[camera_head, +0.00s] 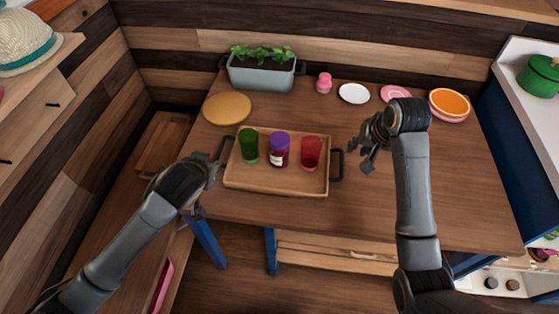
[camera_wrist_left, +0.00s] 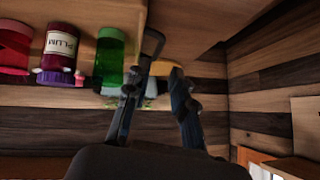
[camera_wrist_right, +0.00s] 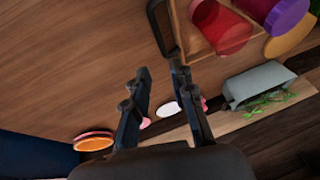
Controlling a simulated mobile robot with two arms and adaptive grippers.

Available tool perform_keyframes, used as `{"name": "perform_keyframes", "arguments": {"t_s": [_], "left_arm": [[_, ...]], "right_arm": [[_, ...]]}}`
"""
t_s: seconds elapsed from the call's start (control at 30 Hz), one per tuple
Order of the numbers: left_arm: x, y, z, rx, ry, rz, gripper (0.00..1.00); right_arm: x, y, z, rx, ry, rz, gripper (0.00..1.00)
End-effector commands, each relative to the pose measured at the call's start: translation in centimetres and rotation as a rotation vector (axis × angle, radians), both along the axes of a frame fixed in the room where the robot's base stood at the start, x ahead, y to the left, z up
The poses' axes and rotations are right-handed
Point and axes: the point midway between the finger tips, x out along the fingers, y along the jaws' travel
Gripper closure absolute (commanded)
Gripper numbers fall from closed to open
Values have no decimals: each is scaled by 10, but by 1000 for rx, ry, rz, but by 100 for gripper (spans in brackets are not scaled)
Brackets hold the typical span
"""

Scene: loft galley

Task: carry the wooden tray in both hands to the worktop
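The wooden tray (camera_head: 275,188) rests on the wooden table, with a dark handle at each short end. It holds a green glass (camera_head: 249,145), a purple plum jar (camera_head: 279,151) and a red glass (camera_head: 311,153), all upright. My left gripper (camera_head: 212,168) is open close beside the left handle (camera_head: 219,148); in the left wrist view this handle (camera_wrist_left: 153,43) shows by the fingertips, and contact cannot be told. My right gripper (camera_head: 363,157) is open and empty, right of the right handle (camera_head: 337,164). In the right wrist view that handle (camera_wrist_right: 163,27) lies beyond the fingertips, apart from them.
A planter (camera_head: 262,74), a round wooden board (camera_head: 227,108), a pink shaker (camera_head: 324,83), a white plate (camera_head: 354,93) and pink and orange dishes (camera_head: 449,104) stand around the tray. A white worktop (camera_head: 520,75) with a green pot (camera_head: 540,75) is at the right. The table's front right is clear.

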Motion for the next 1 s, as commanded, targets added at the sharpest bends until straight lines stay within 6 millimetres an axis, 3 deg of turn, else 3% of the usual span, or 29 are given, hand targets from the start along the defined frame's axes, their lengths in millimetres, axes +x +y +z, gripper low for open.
{"name": "perform_keyframes", "arguments": {"t_s": [0.47,1.0], "left_arm": [[7,1,-3,4,-5,2,76],[76,6,-69,4,-5,2,76]], "right_arm": [[6,2,-2,5,0,-4,76],[44,14,-88,4,2,-3,76]]}}
